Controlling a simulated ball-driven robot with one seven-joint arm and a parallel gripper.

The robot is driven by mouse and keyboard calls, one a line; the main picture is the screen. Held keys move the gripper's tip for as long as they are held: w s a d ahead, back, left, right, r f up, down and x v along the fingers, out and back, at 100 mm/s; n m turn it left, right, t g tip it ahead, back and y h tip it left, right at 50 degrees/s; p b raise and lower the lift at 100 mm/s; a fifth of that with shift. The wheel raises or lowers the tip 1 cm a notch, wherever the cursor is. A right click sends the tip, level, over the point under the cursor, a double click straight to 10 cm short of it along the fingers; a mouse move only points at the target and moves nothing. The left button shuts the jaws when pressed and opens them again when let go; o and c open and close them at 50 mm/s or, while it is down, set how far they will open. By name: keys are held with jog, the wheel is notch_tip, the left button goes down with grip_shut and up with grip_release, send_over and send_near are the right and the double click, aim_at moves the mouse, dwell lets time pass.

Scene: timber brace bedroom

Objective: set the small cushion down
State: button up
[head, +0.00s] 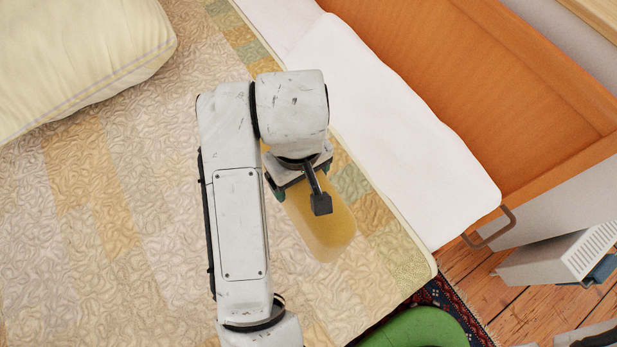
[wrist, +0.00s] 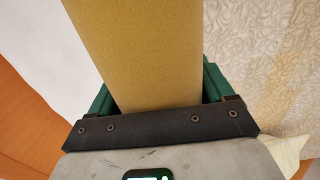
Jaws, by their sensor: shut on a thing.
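The small cushion (head: 325,228) is a yellow, rounded, roll-like shape in the head view. My gripper (head: 300,185) is shut on it, and my wrist covers its upper end. In the wrist view the cushion (wrist: 140,50) fills the middle as a mustard-coloured body between the two green fingers of my gripper (wrist: 155,90). The cushion is over the patchwork quilt (head: 120,210) on the bed, close to the quilt's right edge. I cannot tell whether it touches the quilt.
A large cream pillow (head: 75,60) lies at the upper left. A white sheet (head: 400,130) runs along the right beside an orange wooden board (head: 480,70). A green rounded object (head: 415,330) stands on a patterned rug at the bottom. The quilt's left and middle are clear.

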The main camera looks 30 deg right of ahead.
jog(key=w+d+f+p, duration=0.3)
jog(key=w+d+f, duration=0.4)
jog(key=w+f, duration=0.3)
jog(key=shift+w+d+f, duration=0.15)
jog(key=shift+d+f, duration=0.25)
jog(key=shift+f, duration=0.9)
jog(key=o, duration=1.7)
